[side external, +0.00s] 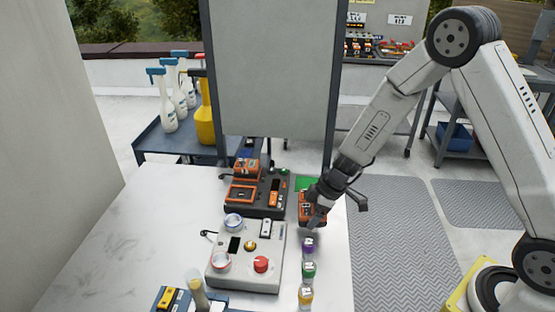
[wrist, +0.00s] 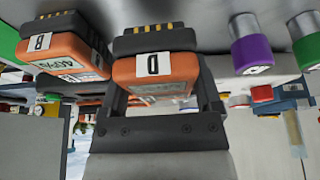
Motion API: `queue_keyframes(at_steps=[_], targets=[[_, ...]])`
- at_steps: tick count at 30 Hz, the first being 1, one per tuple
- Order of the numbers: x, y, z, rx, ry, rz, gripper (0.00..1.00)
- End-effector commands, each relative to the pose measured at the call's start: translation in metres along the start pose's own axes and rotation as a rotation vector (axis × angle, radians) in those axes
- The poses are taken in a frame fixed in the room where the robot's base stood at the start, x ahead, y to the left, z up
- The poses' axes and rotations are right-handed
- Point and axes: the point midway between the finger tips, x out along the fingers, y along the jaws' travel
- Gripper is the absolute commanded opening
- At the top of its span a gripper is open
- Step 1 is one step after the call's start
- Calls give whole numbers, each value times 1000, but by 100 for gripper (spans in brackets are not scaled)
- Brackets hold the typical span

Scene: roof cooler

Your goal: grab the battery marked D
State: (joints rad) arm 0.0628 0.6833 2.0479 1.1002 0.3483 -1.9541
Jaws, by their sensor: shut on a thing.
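The battery marked D (wrist: 155,72), orange with a black top and a white label, sits between the two fingers of my gripper (wrist: 163,95) in the wrist view. My gripper is shut on it. The battery marked B (wrist: 62,50), similar in colour, lies close beside it on the left in the wrist view. In the side view my gripper (side external: 313,198) is low over the right part of the white table, at an orange battery (side external: 312,211). Its letter cannot be read there, and my gripper partly covers it. I cannot tell whether the held battery touches the table.
A purple-topped cylinder (side external: 308,244), a green one (side external: 308,269) and a yellow one (side external: 305,295) stand in a row in front of my gripper. A grey control box (side external: 246,270) with a red knob and a dark charger (side external: 264,205) with orange parts are to the left.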

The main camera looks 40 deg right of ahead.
Motion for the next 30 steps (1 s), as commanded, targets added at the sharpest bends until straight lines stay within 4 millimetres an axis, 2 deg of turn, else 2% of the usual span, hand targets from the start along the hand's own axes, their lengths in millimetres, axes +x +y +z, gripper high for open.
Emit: queue_keyframes(at_steps=[17, 30], targets=[[-75, -38, 8, -1, 2, 2, 0], [-115, -82, 38, 1, 2, 3, 0]])
